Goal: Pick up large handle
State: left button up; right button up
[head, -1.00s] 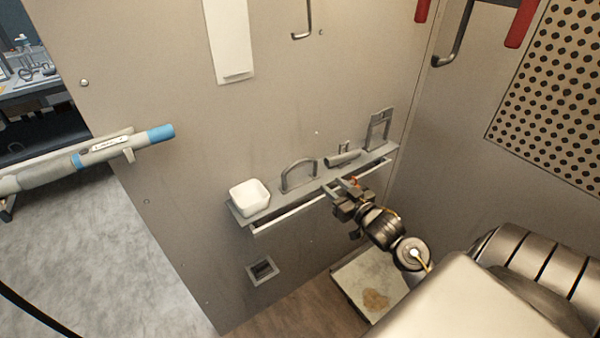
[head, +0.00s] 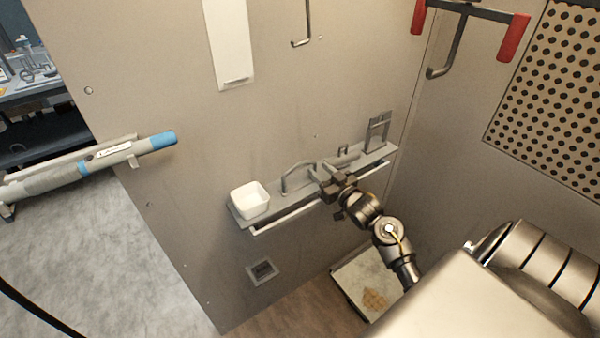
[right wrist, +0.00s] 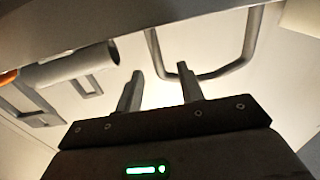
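A grey arched handle (head: 297,176), the larger of the handle-like parts, stands on a narrow wall shelf (head: 273,206). It shows in the right wrist view as a U-shaped bar (right wrist: 213,73), just beyond the fingertips. My right gripper (head: 321,172) is at the shelf's front, just right of the arched handle. Its two fingers (right wrist: 159,74) are apart with nothing held between them. In the head view the gripper partly hides a grey cylindrical part (head: 342,155); the right wrist view shows its tube (right wrist: 80,65). My left gripper is not in view.
A white square bowl (head: 249,201) sits at the shelf's left end and a grey flat bracket (head: 378,131) at its right end. A pale rail (head: 288,218) runs along the shelf front. A blue-tipped wand (head: 110,156) is at the left.

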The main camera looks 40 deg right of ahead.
aim_at(316, 166)
jog(key=w, duration=0.4)
jog(key=shift+d+f+p, duration=0.1)
jog(key=shift+d+p, duration=0.05)
jog(key=shift+p, duration=0.2)
jog(key=shift+s, duration=0.1)
grip_shut()
